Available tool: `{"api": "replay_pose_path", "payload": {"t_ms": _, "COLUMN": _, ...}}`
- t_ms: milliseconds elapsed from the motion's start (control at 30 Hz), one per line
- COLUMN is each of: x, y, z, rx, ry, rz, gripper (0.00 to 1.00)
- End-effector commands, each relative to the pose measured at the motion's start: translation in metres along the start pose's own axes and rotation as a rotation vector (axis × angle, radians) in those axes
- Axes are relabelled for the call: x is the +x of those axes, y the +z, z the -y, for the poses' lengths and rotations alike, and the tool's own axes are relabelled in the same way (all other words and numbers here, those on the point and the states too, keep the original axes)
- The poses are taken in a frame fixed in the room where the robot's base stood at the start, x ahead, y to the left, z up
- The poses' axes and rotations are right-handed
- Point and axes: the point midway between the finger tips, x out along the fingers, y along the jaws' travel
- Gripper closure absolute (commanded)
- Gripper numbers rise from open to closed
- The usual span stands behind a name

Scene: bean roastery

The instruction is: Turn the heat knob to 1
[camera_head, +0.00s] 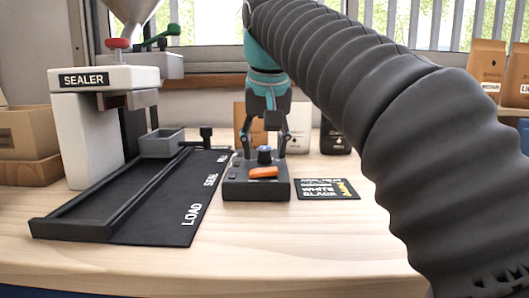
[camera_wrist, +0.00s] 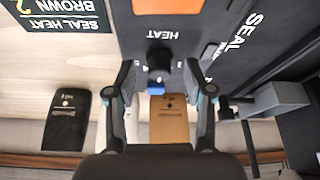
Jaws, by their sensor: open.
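The heat knob (camera_wrist: 158,62) is dark with a blue part at one side. It stands on a dark control box (camera_head: 242,187) that also carries an orange switch (camera_head: 263,172) and the word HEAT. The knob also shows in the head view (camera_head: 264,155). My gripper (camera_head: 270,138) points down above the box's back part. In the wrist view my gripper (camera_wrist: 162,82) is open, with one finger on each side of the knob and no visible contact. The number the knob points to is too small to read.
A sealer (camera_head: 105,78) with a dark rail track (camera_head: 75,226) and small grey tray (camera_head: 162,143) stands left. A black card (camera_head: 327,189) lies right of the box. Coffee bags (camera_head: 298,140) stand behind. The front table is clear.

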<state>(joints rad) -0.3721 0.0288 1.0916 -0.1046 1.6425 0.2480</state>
Motion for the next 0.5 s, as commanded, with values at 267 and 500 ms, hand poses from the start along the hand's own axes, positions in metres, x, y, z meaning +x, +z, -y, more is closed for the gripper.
{"api": "replay_pose_path", "payload": {"t_ms": 267, "x": 0.0027, "y": -0.0003, "z": 0.0001, "rx": 0.0, "ry": 0.0, "rz": -0.001, "gripper": 0.47}}
{"api": "replay_pose_path", "payload": {"t_ms": 500, "x": 0.0027, "y": -0.0002, "z": 0.0001, "rx": 0.0, "ry": -0.001, "rz": -0.001, "gripper": 0.92}}
